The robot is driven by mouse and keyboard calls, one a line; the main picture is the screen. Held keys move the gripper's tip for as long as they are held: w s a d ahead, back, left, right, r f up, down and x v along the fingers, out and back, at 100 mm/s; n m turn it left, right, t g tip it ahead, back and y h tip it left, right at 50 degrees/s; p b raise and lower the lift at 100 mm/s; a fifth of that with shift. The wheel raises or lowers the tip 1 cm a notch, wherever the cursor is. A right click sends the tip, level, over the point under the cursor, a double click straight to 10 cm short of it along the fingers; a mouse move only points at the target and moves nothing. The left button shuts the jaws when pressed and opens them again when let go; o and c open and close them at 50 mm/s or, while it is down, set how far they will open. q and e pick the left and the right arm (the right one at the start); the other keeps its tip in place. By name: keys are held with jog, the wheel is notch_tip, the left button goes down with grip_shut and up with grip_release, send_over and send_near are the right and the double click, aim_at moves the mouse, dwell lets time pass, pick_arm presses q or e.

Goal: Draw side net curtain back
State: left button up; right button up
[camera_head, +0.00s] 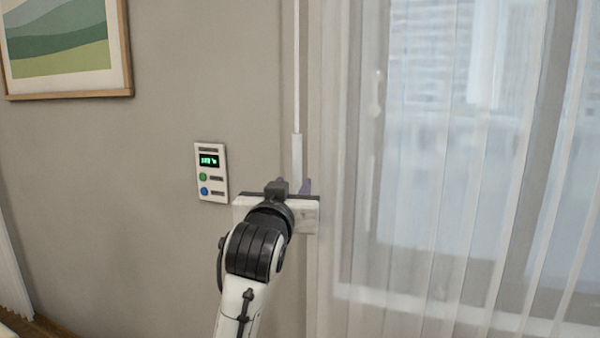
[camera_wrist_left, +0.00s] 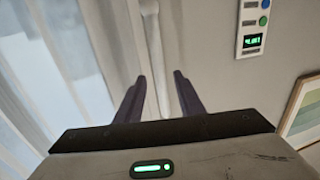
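The sheer white net curtain (camera_head: 450,190) hangs in folds across the window at the right of the head view, and at the left of the wrist view (camera_wrist_left: 60,60). A thin white wand (camera_head: 297,70) with a thicker lower handle (camera_head: 297,155) hangs upright beside the curtain's left edge. My left gripper (camera_head: 293,186) is at the handle's lower end, which it partly hides. In the left wrist view its two dark fingers (camera_wrist_left: 159,85) stand apart, with the handle (camera_wrist_left: 153,45) in the gap between them. I cannot tell whether either finger touches it. My right gripper is out of view.
A wall panel (camera_head: 211,188) with a green display and buttons is just left of my left gripper. A framed landscape picture (camera_head: 65,50) hangs at upper left. Bare wall (camera_head: 100,200) lies below it. A window (camera_head: 420,120) shows through the curtain.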

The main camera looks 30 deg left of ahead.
aim_at(300, 174)
pick_arm(q)
jog(key=p+x, duration=0.1)
jog(key=x, duration=0.8)
jog(key=shift+w+a+f, duration=0.1)
jog(key=shift+w+a, duration=0.05)
jog(key=shift+w, duration=0.2)
grip_shut()
